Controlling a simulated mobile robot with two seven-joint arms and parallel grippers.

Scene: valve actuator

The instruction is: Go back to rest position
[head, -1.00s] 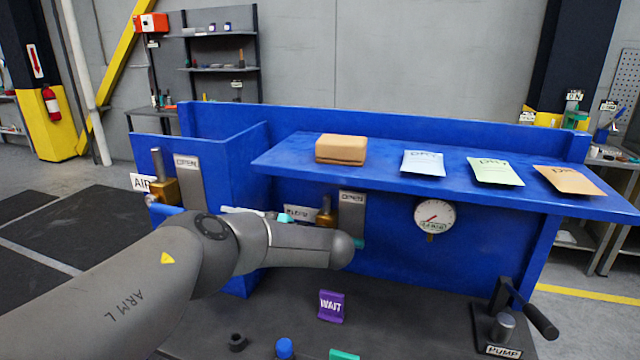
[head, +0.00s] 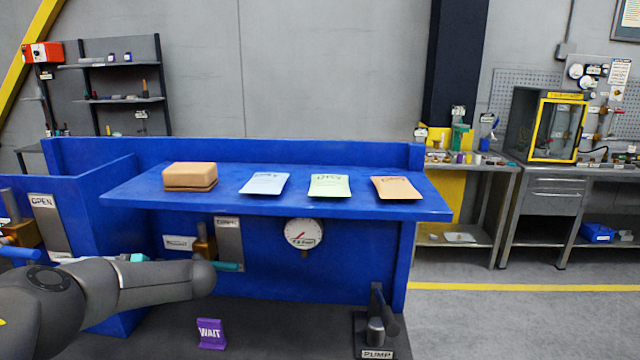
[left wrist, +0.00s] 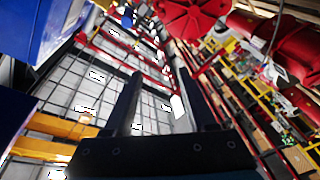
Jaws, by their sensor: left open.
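My left arm (head: 110,292) comes in from the left in the head view, in front of the blue bench (head: 75,158). Its rounded grey link ends below a brass valve (head: 203,240) with a teal handle (head: 228,267). My left gripper does not show clearly in the head view. In the left wrist view the left gripper (left wrist: 160,95) has its two dark fingers apart, with nothing between them. My right gripper is in neither view.
A brown box (head: 190,176) and several packets, one of them green (head: 329,186), lie on the bench's shelf. A gauge (head: 303,233) hangs below. A purple WAIT sign (head: 211,333) and a pump (head: 376,325) stand lower. Floor at the right is open.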

